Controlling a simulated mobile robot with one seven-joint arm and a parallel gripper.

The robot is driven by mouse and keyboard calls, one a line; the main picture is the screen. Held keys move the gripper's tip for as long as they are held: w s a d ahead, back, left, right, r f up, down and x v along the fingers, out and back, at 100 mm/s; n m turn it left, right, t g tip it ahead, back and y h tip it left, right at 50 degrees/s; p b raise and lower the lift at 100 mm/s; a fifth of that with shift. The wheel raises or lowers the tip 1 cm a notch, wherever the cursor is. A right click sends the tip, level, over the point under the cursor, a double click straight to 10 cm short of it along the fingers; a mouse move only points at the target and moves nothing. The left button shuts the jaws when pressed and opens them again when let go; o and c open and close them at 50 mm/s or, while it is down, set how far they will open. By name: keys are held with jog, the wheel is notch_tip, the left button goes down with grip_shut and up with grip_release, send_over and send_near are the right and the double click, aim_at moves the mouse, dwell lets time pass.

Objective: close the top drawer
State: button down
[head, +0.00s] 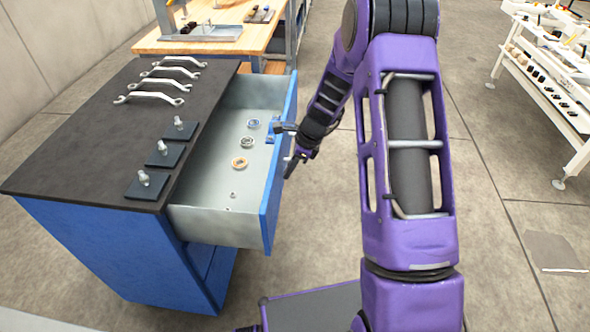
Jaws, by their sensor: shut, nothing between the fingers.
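The top drawer (222,215) of the blue cabinet (110,255) is pulled well out to the right. Its blue front panel (269,222) faces my arm. Several rings or bearings and small bits lie on the grey drawer floor. My gripper (289,172) is shut and empty, at the outer face of the drawer front near its middle. I cannot tell whether the fingers touch the panel.
Several wrenches (157,95) and dark plates with pegs (147,184) sit on the cabinet's black top (85,130). A wooden workbench (255,40) stands behind. A white rack (545,80) is at the far right. The floor right of my arm is mostly clear.

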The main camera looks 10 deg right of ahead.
jog(key=shift+a, duration=0.1)
jog(key=w+a+p, duration=0.1)
jog(key=w+a, duration=0.1)
jog(key=a, duration=0.5)
jog(key=w+a+p, duration=0.1)
jog(key=w+a, duration=0.1)
jog(key=a, duration=0.5)
jog(key=w+a+p, duration=0.2)
jog(key=w+a, duration=0.1)
jog(key=a, duration=0.5)
jog(key=shift+w+a, duration=0.25)
jog(key=shift+a, duration=0.25)
jog(key=shift+a+r, duration=0.1)
